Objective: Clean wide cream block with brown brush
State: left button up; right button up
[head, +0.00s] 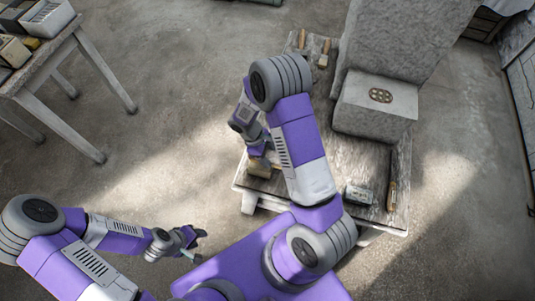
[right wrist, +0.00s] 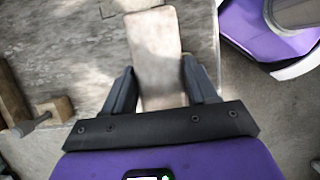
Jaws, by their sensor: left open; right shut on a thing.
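My right gripper (head: 259,152) is over the left edge of the worktable. In the right wrist view its fingers (right wrist: 161,90) are shut on the sides of a wide pale cream block (right wrist: 155,45). That block also shows below the gripper in the head view (head: 258,168). Two brush-like tools with tan parts lie at the back of the table, one on the left (head: 302,40) and one on the right (head: 323,58). I cannot tell which is the brown brush. My left gripper (head: 200,245) is open and empty over the floor, left of the table.
A small pale box (head: 360,194) and a long brown-handled tool (head: 391,190) lie near the front right. A side table (head: 50,50) with boxes stands far left.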

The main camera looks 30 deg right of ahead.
jog(key=shift+f+b, duration=0.5)
jog(key=shift+f, duration=0.15)
jog(key=shift+r, duration=0.1)
jog(key=shift+s+d, duration=0.4)
jog(key=shift+s, duration=0.05)
jog(key=shift+s+d, duration=0.35)
jog(key=shift+s, duration=0.05)
jog(key=shift+w+a, duration=0.1)
jog(key=shift+w+a, duration=1.35)
jog(key=shift+w, duration=0.25)
jog(key=shift+s, duration=0.1)
jog(key=shift+s+d, duration=1.45)
jog(key=shift+s, duration=0.15)
